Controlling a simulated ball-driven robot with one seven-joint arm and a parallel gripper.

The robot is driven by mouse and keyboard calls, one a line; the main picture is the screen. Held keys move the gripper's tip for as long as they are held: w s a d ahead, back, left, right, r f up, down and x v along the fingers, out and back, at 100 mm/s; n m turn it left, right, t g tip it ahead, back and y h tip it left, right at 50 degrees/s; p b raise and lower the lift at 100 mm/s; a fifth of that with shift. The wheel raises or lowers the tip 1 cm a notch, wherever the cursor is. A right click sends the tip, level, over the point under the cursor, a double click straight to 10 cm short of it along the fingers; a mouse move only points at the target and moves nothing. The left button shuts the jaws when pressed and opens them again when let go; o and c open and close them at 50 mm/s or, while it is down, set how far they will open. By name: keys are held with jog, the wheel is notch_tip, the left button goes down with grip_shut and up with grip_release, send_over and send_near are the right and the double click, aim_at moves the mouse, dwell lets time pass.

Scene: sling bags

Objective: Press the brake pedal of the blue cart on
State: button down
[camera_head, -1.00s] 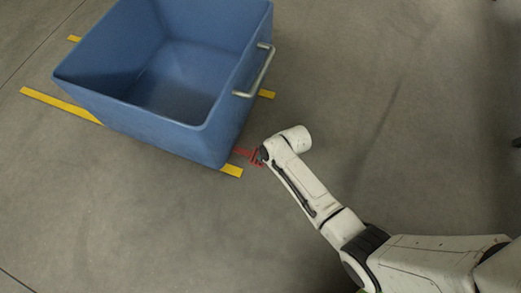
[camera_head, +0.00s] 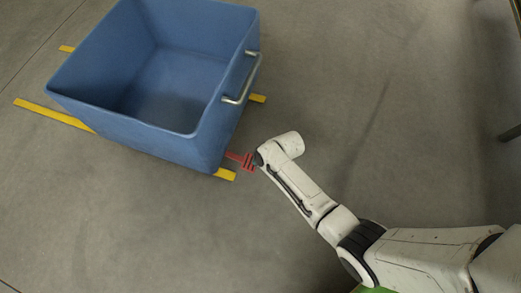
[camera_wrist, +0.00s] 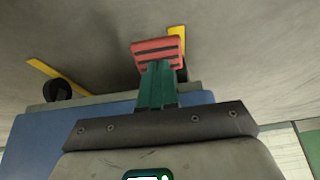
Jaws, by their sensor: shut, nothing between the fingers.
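The blue cart (camera_head: 165,85) stands at the upper left of the head view, open at the top, with a metal handle (camera_head: 243,78) on its right side. Its red brake pedal (camera_head: 244,160) sticks out low from the near right corner. In the wrist view the pedal (camera_wrist: 158,46) is a red plate with dark bars, at the top middle. My gripper (camera_wrist: 157,68) shows there as shut teal fingers, overlapping the pedal's edge; whether they touch it I cannot tell. In the head view the fingers are hidden by my arm, whose end is right beside the pedal.
Yellow floor strips (camera_head: 52,114) lie around and under the cart. A dark wheel (camera_wrist: 57,90) shows in the wrist view. Bare grey floor (camera_head: 385,60) is free to the right. A dark post or leg (camera_head: 511,133) stands at the far right edge.

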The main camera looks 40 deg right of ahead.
jog(key=s+p+v, duration=0.1)
jog(key=p+v, duration=0.4)
jog(key=v, duration=0.5)
jog(key=shift+s+d, duration=0.3)
jog(key=shift+d, duration=0.2)
jog(key=shift+f, duration=0.15)
jog(key=s+d+r+m+g+h, duration=0.35)
jog(key=s+r+m, duration=0.45)
jog(key=s+r, duration=1.05)
notch_tip(320, 180, up, 28)
jog(key=w+p, duration=0.2)
jog(key=p, duration=2.6)
jog(key=c, duration=1.8)
grip_release()
jog(key=shift+w+d+t, duration=0.15)
jog(key=shift+t, duration=0.1)
